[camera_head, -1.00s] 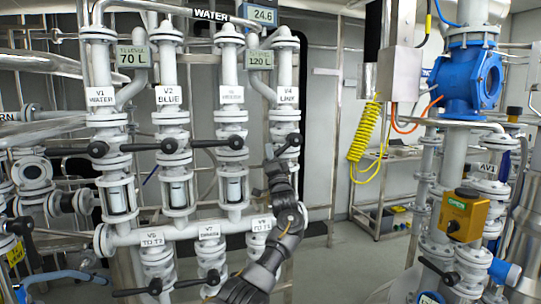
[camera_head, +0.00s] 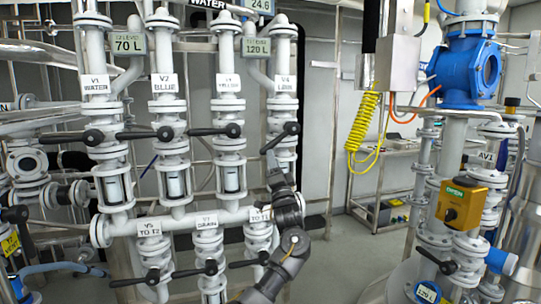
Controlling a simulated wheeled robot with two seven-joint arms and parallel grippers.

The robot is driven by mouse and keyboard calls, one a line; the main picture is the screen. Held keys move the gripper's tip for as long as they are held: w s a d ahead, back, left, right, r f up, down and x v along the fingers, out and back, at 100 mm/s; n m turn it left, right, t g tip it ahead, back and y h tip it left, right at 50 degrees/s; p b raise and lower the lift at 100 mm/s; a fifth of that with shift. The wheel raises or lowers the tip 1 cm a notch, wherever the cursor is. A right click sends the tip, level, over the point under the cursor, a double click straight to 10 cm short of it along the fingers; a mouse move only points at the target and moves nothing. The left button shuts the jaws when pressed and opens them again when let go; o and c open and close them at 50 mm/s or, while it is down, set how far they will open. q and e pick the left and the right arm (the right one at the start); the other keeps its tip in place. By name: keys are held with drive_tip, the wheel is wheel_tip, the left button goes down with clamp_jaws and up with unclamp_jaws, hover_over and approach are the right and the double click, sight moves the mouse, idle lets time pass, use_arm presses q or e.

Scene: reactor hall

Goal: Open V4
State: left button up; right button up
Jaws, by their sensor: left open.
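Valve V4 is on the rightmost pipe of the white manifold, under its label "V4" (camera_head: 286,88). Its black lever (camera_head: 279,138) slants down and left from the hub, unlike the nearly level levers of the neighbouring valves. My left gripper (camera_head: 271,160) is just below the lever's lower end, with the arm rising from the bottom of the picture. It is open. I cannot tell whether its fingers touch the lever or lie around it. My right gripper is not in view.
Levers of V1 (camera_head: 95,137), V2 (camera_head: 140,135) and V3 (camera_head: 215,131) stick out to the left. Lower valves (camera_head: 208,267) lie beside my forearm. Blue-topped equipment (camera_head: 467,68) and an orange box (camera_head: 459,205) stand right. Floor between is clear.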

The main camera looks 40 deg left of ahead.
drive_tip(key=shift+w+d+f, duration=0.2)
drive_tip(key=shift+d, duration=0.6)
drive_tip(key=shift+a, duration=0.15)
